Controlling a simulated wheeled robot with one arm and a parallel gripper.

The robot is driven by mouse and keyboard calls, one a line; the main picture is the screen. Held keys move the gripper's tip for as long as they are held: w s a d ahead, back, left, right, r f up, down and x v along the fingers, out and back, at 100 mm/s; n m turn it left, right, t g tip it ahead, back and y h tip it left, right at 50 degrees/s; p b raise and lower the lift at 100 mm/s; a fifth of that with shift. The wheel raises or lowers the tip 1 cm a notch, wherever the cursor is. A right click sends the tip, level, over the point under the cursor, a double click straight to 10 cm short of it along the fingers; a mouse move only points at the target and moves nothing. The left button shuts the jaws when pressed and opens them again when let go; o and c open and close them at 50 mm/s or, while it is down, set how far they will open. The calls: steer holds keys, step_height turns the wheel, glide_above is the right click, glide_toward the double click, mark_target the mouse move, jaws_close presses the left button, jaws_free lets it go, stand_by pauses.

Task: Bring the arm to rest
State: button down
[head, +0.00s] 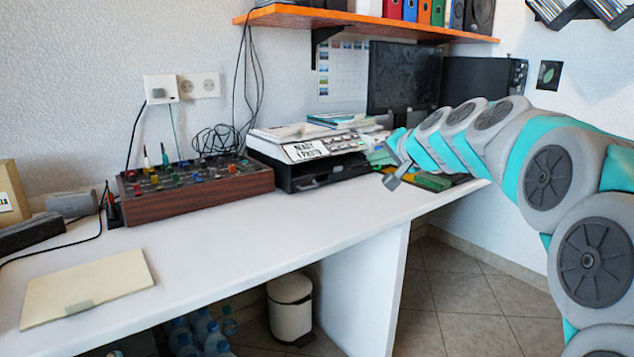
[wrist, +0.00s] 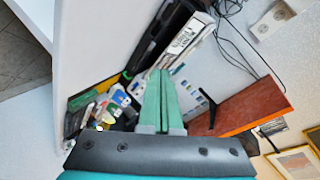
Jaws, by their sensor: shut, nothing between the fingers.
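My arm reaches in from the right side of the head view, in grey and teal links, over the right part of the white desk. My gripper (head: 391,181) is at its far end, small and partly seen, in front of the printer's right side. In the wrist view my gripper (wrist: 160,74) shows as two green fingers side by side, touching, with nothing between them. I cannot tell the exact gap between the gripper and the desk top.
The white desk (head: 230,245) bears a wooden-sided mixer (head: 195,190), a printer (head: 310,155) and a cream folder (head: 85,290). A monitor (head: 404,78) stands behind, below an orange shelf (head: 380,24). A bin (head: 290,308) stands under the desk. The desk's front middle is clear.

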steer(key=s+a+f+n+g+h, duration=0.1)
steer(key=s+a+f+n+g, duration=0.2)
steer(key=s+f, duration=0.7)
steer(key=s+a+f+n+g, duration=0.25)
steer(key=s+f+g, duration=0.4)
steer(key=s, duration=0.65)
steer(key=s+d+f+g+h, duration=0.1)
steer(key=s+f, duration=0.3)
steer(key=s, duration=0.5)
steer(key=s+d+f+n+g+h, duration=0.1)
steer(key=s+d+f, duration=0.3)
steer(key=s, duration=0.5)
steer(key=s+d+f+g+h, duration=0.1)
steer(key=s+d+f+g, duration=0.1)
steer(key=s+f, duration=0.4)
steer(key=s+g, duration=0.1)
steer(key=s, duration=0.2)
steer(key=shift+d+h, duration=0.2)
steer(key=shift+h, duration=0.2)
